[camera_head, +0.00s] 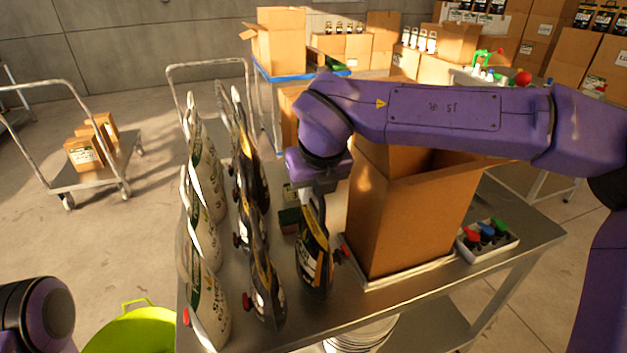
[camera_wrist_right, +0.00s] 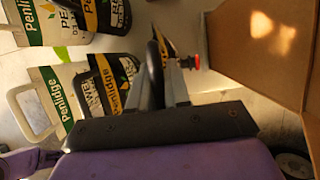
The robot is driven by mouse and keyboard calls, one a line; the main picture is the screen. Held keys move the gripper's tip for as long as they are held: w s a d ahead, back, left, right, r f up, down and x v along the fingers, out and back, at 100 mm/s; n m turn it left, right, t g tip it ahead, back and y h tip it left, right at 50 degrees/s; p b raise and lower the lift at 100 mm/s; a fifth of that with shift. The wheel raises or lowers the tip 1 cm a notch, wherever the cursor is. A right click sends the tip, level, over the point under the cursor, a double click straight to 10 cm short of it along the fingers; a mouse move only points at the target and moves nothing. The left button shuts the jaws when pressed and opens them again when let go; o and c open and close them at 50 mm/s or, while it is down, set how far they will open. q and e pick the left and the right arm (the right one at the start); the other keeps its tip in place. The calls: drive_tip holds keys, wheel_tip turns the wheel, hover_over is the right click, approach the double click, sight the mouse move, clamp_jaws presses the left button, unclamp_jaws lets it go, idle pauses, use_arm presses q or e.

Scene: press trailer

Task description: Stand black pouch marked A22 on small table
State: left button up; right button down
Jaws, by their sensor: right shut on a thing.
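A black pouch (camera_head: 314,256) with a white-and-yellow label and a red cap hangs upright under my right gripper (camera_head: 311,192), at the steel table between the pouch rows and a big carton. My right gripper is shut on its top. In the right wrist view the jaws (camera_wrist_right: 171,85) have the dark pouch edge (camera_wrist_right: 155,72) between them. I cannot read an A22 mark, nor tell whether the pouch base touches the steel table (camera_head: 340,318). I cannot tell if this table is the small table. My left gripper is out of view.
White pouches (camera_head: 205,268) and black pouches (camera_head: 262,262) stand in rows left of the held one. The open carton (camera_head: 405,225) stands close on its right, with a tray of coloured caps (camera_head: 487,240) beyond. A green bucket (camera_head: 135,330) is at lower left.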

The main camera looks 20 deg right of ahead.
sight(312, 200)
drive_tip(key=shift+w+f, duration=0.2)
drive_tip(key=shift+w, duration=0.1)
wheel_tip(312, 200, down, 2)
drive_tip(key=shift+p, duration=0.65)
drive_tip(key=shift+f, duration=0.55)
drive_tip(key=c, duration=1.1)
unclamp_jaws()
drive_tip(key=shift+s+f, duration=0.1)
drive_tip(key=shift+f, duration=0.05)
drive_tip(key=b+v, duration=0.1)
drive_tip(key=v, duration=1.1)
drive_tip(key=shift+b, duration=0.35)
